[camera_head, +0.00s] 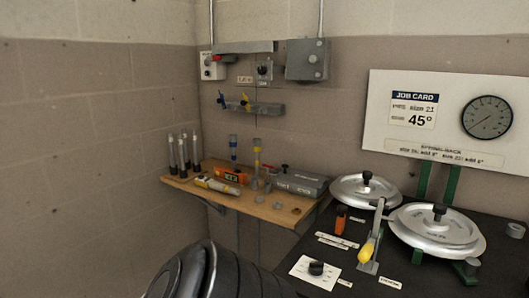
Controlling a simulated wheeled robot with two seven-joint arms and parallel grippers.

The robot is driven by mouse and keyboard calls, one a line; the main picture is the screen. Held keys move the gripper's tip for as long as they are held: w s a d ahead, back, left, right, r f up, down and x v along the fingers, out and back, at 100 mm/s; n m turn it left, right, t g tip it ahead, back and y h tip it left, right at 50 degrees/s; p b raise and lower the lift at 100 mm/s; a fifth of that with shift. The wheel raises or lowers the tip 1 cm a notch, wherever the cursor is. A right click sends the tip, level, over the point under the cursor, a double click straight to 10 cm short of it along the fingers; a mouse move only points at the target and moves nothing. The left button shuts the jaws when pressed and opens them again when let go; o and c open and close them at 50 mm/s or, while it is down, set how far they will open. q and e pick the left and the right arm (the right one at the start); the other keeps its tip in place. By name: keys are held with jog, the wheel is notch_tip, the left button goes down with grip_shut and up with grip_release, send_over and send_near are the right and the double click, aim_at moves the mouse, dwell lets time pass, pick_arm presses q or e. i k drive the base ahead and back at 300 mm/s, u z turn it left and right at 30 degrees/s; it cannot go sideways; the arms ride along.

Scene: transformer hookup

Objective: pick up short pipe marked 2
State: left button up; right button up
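Neither gripper shows in this view. A black rounded part of my own body fills the bottom left of the picture, well below the pipes.
The shelf also holds an orange tool (229,175), a yellow-and-grey tool (217,186) and a grey case (301,182). A dark bench at right carries two round silver benders (437,232) and a yellow-handled lever (369,246). A job card (413,109) reads 45°.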

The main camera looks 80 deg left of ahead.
aim_at(170, 134)
jog(key=u, duration=3.85)
jog(key=i, duration=1.1)
jog(key=z, duration=0.6)
